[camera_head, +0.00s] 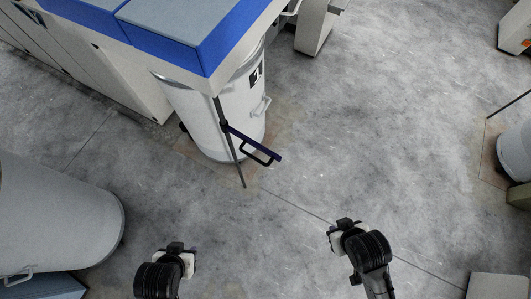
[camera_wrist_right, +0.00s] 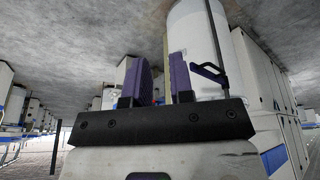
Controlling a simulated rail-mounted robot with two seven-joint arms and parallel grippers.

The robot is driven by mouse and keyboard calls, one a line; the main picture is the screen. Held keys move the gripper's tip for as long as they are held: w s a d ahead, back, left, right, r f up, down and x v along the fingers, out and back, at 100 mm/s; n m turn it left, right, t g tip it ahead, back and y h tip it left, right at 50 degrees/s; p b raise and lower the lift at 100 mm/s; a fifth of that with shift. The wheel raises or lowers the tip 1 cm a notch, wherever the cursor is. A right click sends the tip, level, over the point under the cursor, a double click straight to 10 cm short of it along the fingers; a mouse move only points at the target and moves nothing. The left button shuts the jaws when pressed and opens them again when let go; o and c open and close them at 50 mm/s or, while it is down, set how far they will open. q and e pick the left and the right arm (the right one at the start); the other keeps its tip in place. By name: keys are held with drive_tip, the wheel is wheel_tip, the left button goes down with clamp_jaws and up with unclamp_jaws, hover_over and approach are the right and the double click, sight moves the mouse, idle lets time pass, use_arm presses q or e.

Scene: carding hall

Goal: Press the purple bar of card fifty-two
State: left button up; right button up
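The purple bar (camera_head: 256,144) is a dark, slanting bar with a black loop handle under it. It is fixed to a thin upright pole in front of a white can under a blue-topped machine. It also shows in the right wrist view (camera_wrist_right: 208,75), beyond and to the right of the fingers. My right gripper (camera_head: 341,226) is apart from the bar, below and right of it; in the wrist view its two purple-padded fingers (camera_wrist_right: 161,82) stand apart with nothing between them. My left gripper (camera_head: 176,247) is below and left of the bar; its fingers are too small to judge.
The white can (camera_head: 225,112) stands behind the pole (camera_head: 232,148), under the blue and grey machine (camera_head: 205,55). A large grey can (camera_head: 55,215) stands at the left. Another can and pole are at the right edge. The floor (camera_head: 390,120) between is clear.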

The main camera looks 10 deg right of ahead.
drive_tip(key=b+x, duration=0.4)
drive_tip(key=s+b+x, duration=0.1)
drive_tip(key=b+x, duration=0.1)
drive_tip(key=shift+a+f, duration=0.3)
drive_tip(key=shift+f, duration=0.2)
clamp_jaws()
drive_tip(key=w+a+f+t+h+b, duration=0.1)
drive_tip(key=w+a+f+b, duration=0.1)
drive_tip(key=f+b, duration=0.65)
drive_tip(key=w+a+f+t+h+b, duration=0.1)
drive_tip(key=w+a+f+b, duration=0.1)
drive_tip(key=f+b, duration=0.6)
drive_tip(key=w+a+r+n+t+y, duration=0.1)
drive_tip(key=w+a+r+n+t, duration=0.1)
drive_tip(key=w+a+n+t, duration=0.2)
drive_tip(key=w+a+r+n+t+y, duration=0.2)
drive_tip(key=n+t, duration=0.6)
drive_tip(key=n, duration=0.5)
drive_tip(key=shift+w+a+r, duration=0.6)
drive_tip(key=shift+w+a, duration=0.45)
drive_tip(key=shift+a, duration=0.6)
